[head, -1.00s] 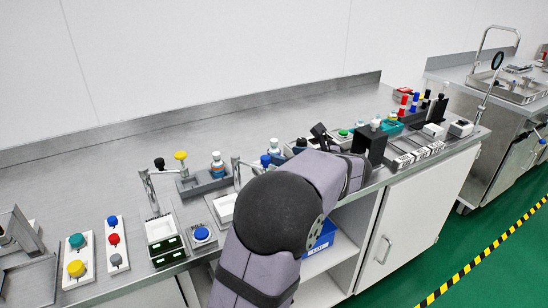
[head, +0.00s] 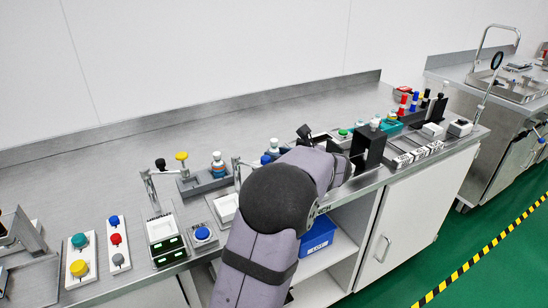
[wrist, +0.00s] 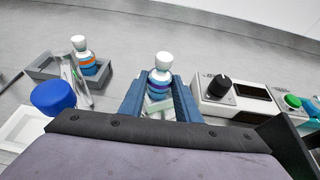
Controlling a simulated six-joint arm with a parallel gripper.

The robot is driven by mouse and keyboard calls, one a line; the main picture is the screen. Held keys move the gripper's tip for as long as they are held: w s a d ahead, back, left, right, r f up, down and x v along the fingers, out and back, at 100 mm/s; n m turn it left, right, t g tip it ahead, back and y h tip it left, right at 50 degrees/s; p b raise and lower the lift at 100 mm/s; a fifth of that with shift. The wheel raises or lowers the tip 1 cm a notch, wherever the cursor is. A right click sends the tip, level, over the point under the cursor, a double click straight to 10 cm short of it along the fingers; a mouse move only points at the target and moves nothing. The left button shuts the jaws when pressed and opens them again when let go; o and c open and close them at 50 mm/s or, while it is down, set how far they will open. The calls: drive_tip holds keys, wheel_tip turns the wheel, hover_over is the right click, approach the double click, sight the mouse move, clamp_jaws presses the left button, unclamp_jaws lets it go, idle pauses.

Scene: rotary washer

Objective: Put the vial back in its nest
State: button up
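A white-capped vial with blue and purple bands (wrist: 160,78) stands upright between two slate-blue walls (wrist: 187,100) in the middle of the wrist view. Its white cap also shows in the head view (head: 274,143), just beyond my arm. I cannot tell how it is seated; its foot is partly hidden. A second white-capped vial with orange and blue bands (wrist: 83,60) stands in a grey two-part tray (wrist: 42,70) at the left. My gripper's dark body (wrist: 150,128) crosses the bottom of the wrist view; its fingertips cannot be made out.
A blue round cap (wrist: 53,97) stands close at the left. A white box with a black knob (wrist: 220,86) and a green button (wrist: 292,102) are to the right. In the head view, a black block (head: 368,148) stands right of my arm. The bench behind is clear.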

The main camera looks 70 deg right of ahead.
drive_tip(key=shift+r, duration=0.2)
drive_tip(key=shift+c, duration=0.4)
wheel_tip(320, 180, up, 10)
drive_tip(key=shift+f+p, duration=0.15)
drive_tip(key=shift+p, duration=0.15)
drive_tip(key=w+a+r+n+t+y+b, duration=0.1)
drive_tip(key=w+a+r+n+y, duration=0.1)
drive_tip(key=w+a, duration=0.4)
drive_tip(key=w+a+r+n+t+y+b, duration=0.1)
drive_tip(key=w+a, duration=0.6)
drive_tip(key=w, duration=0.8)
drive_tip(key=shift+r+n+t+y+b, duration=0.4)
drive_tip(key=shift+r+n+y, duration=0.2)
drive_tip(key=shift+r, duration=0.7)
wheel_tip(320, 180, down, 18)
drive_tip(key=b, duration=0.3)
